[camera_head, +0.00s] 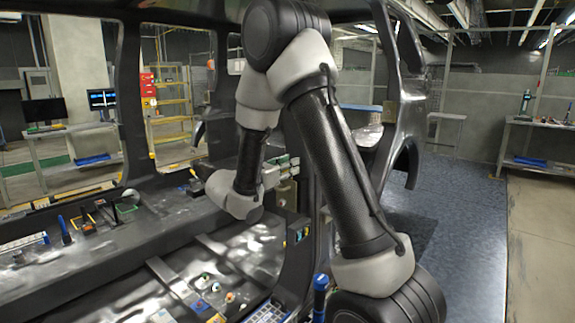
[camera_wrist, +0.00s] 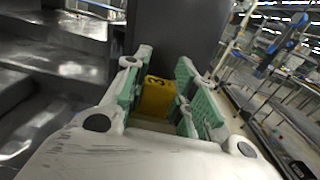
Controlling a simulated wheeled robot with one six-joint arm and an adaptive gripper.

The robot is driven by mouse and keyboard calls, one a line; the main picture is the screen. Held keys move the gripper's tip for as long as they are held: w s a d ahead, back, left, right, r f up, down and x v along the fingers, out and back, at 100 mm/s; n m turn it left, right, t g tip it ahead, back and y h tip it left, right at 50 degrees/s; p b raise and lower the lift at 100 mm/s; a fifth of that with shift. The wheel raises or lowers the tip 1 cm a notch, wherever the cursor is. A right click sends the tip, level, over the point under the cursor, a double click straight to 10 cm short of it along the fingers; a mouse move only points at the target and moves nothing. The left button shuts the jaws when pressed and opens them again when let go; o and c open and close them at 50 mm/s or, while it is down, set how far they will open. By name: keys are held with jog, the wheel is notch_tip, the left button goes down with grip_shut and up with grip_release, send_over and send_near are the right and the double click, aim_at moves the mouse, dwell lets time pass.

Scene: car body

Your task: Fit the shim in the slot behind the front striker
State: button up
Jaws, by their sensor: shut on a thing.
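My gripper (camera_wrist: 161,80) has green-padded fingers on both sides of a yellow shim (camera_wrist: 157,96), which carries a dark figure, and is shut on it. The shim's far end points at a dark upright pillar (camera_wrist: 176,38) of the car body; I cannot tell whether they touch. In the head view my gripper (camera_head: 286,166) is beside the door pillar, partly behind my arm, and the shim cannot be made out there. The front striker and its slot cannot be made out in either view.
A dark sill (camera_head: 150,235) with several tools and small parts on it runs along the left. Small coloured items (camera_head: 298,232) sit on the lower pillar. A blue floor (camera_head: 450,240) lies open at the right, with a workbench (camera_head: 540,125) behind it.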

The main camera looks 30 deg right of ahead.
jog(key=shift+f, duration=0.5)
jog(key=o, duration=0.9)
jog(key=shift+o, duration=0.2)
jog(key=v, duration=1.2)
